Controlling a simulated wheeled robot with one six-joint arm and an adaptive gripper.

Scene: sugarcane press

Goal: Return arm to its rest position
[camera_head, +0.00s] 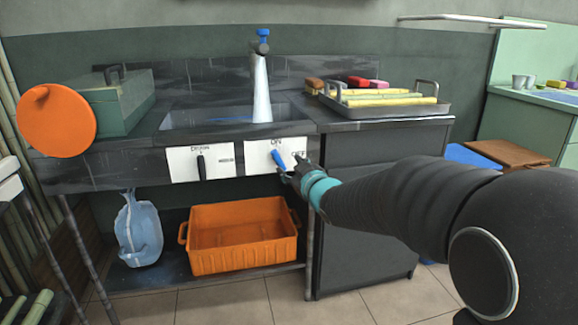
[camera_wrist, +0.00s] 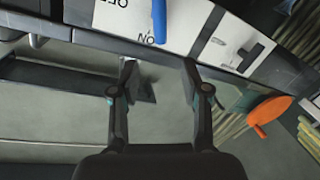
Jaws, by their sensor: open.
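My gripper (camera_head: 290,174) is at the end of my outstretched arm, just in front of the white switch panel (camera_head: 258,147) on the sink counter's front. In the head view it overlaps the lower right of the blue lever (camera_head: 278,158). In the wrist view my gripper (camera_wrist: 160,76) is open, with nothing between its fingers. The blue lever (camera_wrist: 160,20) shows beyond the fingertips, apart from them, on the panel lettered ON and OFF. A second white panel with a black lever (camera_head: 201,167) is to the left.
The counter carries a tray (camera_head: 440,107) of yellow sticks, a green box (camera_head: 110,97) and an upright white spout (camera_head: 261,90). An orange disc (camera_head: 57,121) is at the left. An orange crate (camera_head: 240,258) and a blue bag (camera_head: 139,230) are below. Floor (camera_head: 350,305) in front is clear.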

